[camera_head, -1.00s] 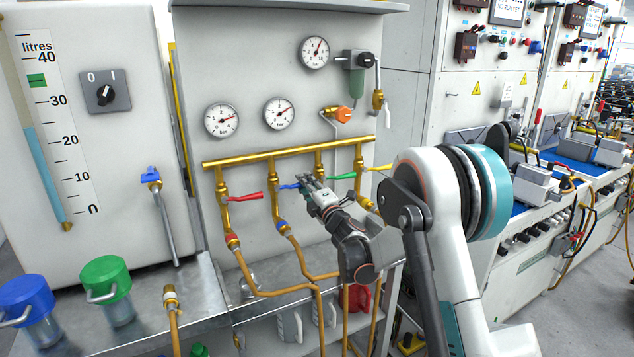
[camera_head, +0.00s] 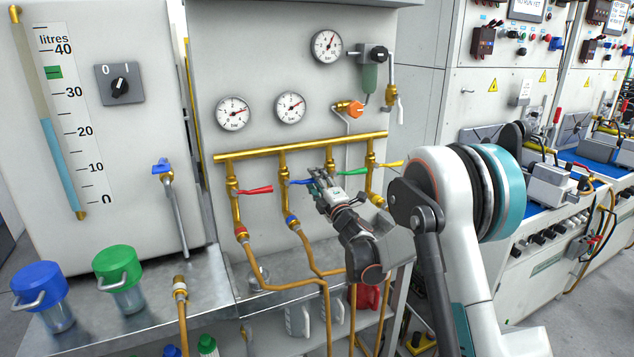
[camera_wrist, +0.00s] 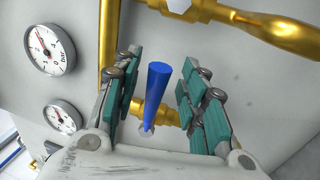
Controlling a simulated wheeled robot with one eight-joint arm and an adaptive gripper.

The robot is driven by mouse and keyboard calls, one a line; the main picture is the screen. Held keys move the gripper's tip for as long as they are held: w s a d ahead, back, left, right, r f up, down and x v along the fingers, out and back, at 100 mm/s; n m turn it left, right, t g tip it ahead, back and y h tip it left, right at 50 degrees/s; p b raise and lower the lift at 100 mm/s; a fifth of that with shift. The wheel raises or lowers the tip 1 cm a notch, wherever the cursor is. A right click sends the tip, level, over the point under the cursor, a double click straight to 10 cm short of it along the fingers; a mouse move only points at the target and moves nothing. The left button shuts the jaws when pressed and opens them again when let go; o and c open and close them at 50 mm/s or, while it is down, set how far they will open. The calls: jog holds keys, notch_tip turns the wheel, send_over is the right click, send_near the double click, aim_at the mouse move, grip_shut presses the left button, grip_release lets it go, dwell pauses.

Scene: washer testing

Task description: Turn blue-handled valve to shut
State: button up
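The blue handle (camera_head: 300,182) belongs to the second valve from the left under the brass manifold and points right, out toward my gripper. In the wrist view the blue handle (camera_wrist: 158,95) stands between my fingers, with gaps visible on both sides. The brass valve body (camera_head: 284,173) shows just left of it. My gripper (camera_head: 318,174) is at the handle, in front of the panel. In the wrist view my gripper (camera_wrist: 158,82) is open, its teal-padded fingers apart. The fingers partly hide the handle's end in the head view.
The red handle (camera_head: 255,190) is to the left; the green handle (camera_head: 351,172) and yellow handle (camera_head: 390,164) are close on the right. The brass manifold (camera_head: 300,146) runs above. Hoses hang below. Another blue-handled tap (camera_head: 161,167) is on the tank panel.

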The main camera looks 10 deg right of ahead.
jog(key=shift+s, duration=0.1)
jog(key=v, duration=1.2)
